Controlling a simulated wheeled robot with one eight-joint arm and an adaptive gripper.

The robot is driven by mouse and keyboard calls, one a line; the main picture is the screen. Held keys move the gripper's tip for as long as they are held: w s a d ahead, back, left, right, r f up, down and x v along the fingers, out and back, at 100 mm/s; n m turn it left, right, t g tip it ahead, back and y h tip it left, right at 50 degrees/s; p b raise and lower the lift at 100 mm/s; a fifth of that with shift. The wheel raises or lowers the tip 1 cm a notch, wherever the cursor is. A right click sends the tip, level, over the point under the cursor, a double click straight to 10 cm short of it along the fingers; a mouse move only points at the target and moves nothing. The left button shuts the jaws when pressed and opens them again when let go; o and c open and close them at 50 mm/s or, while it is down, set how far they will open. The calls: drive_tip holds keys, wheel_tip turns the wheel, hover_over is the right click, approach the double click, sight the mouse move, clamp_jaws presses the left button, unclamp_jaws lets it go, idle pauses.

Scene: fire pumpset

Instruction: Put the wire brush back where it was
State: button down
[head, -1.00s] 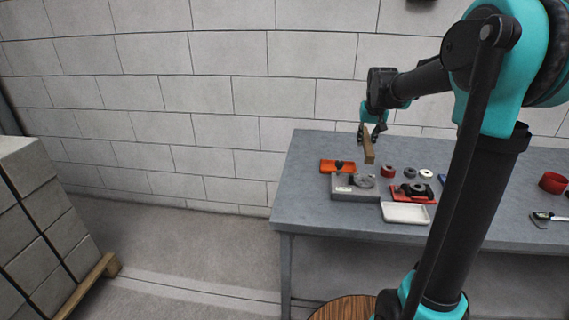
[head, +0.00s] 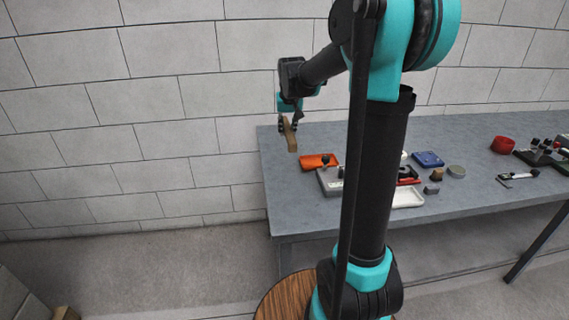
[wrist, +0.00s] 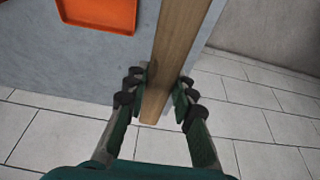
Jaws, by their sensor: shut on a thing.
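My gripper (head: 288,126) is shut on the wire brush (head: 291,140), seen as a long brown wooden bar, above the back left corner of the table. In the wrist view my gripper (wrist: 158,98) has its fingers on both sides of the wooden bar (wrist: 182,45) near its end. The bar points away from my gripper over the table. Its bristles are not visible. An orange tray (head: 319,161) lies on the table to the right of the brush; part of it also shows in the wrist view (wrist: 98,12).
The grey table (head: 285,185) has bare room at its left end. Right of the orange tray stand a grey fixture (head: 328,182), a white tray (head: 408,197), a blue item (head: 428,159) and a red ring (head: 502,145). A block wall (head: 150,120) is close behind.

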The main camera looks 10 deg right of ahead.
sight(287, 167)
wheel_tip(287, 167, down, 14)
drive_tip(key=shift+f, duration=0.15)
idle(0.3)
drive_tip(key=shift+f, duration=0.1)
drive_tip(key=c, duration=1.3)
unclamp_jaws()
drive_tip(key=v, duration=1.2)
